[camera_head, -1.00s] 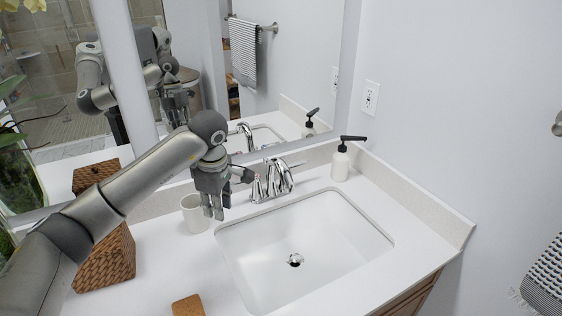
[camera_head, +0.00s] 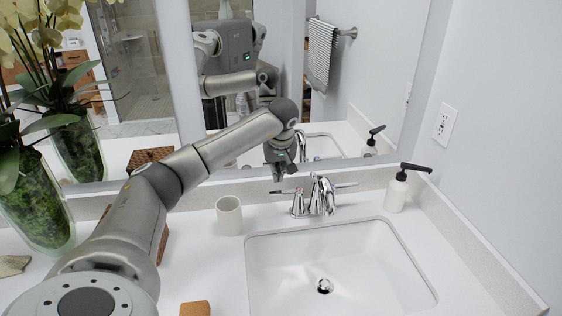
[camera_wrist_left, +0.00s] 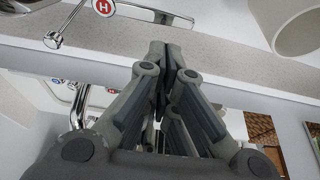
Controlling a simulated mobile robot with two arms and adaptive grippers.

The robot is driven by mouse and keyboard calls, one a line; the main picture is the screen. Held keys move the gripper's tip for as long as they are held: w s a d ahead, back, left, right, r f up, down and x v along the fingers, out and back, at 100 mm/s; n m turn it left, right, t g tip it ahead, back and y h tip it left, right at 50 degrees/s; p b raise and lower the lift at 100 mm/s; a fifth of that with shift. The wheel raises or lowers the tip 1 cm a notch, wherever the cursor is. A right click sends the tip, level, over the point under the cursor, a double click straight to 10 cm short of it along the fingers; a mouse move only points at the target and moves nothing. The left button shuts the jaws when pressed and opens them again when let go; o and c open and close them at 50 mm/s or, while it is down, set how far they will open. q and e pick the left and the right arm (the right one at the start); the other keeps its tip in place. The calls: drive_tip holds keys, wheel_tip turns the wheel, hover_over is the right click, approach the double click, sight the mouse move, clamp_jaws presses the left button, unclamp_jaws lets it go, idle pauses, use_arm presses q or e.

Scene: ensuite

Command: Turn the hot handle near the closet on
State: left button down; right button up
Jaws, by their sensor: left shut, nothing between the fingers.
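The chrome faucet (camera_head: 322,195) stands behind the white sink. Its left handle (camera_head: 298,205), with a lever reaching left, carries a red H mark in the left wrist view (camera_wrist_left: 104,8). My left gripper (camera_head: 279,176) points down just behind and above the lever's left end, close to the mirror. Its fingers are shut and empty; their tips also show in the left wrist view (camera_wrist_left: 166,55). I cannot tell whether they touch the lever. The faucet's right lever (camera_head: 347,185) points right. My right gripper is not in view.
A white cup (camera_head: 229,215) stands left of the faucet. A soap dispenser (camera_head: 396,190) stands to the right. The mirror (camera_head: 385,75) is close behind the gripper. A glass vase (camera_head: 35,205) and a woven box (camera_head: 163,243) are at left, beside my arm.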

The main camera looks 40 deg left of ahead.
use_arm(q)
drive_tip(key=x, duration=0.4)
drive_tip(key=shift+w+f+p, duration=0.15)
drive_tip(key=shift+p, duration=0.15)
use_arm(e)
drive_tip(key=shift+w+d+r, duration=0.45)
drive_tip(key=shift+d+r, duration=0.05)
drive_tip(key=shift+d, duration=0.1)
use_arm(q)
drive_tip(key=shift+d, duration=0.2)
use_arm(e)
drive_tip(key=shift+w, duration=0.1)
use_arm(q)
drive_tip(key=shift+s+n, duration=0.2)
drive_tip(key=shift+n, duration=0.1)
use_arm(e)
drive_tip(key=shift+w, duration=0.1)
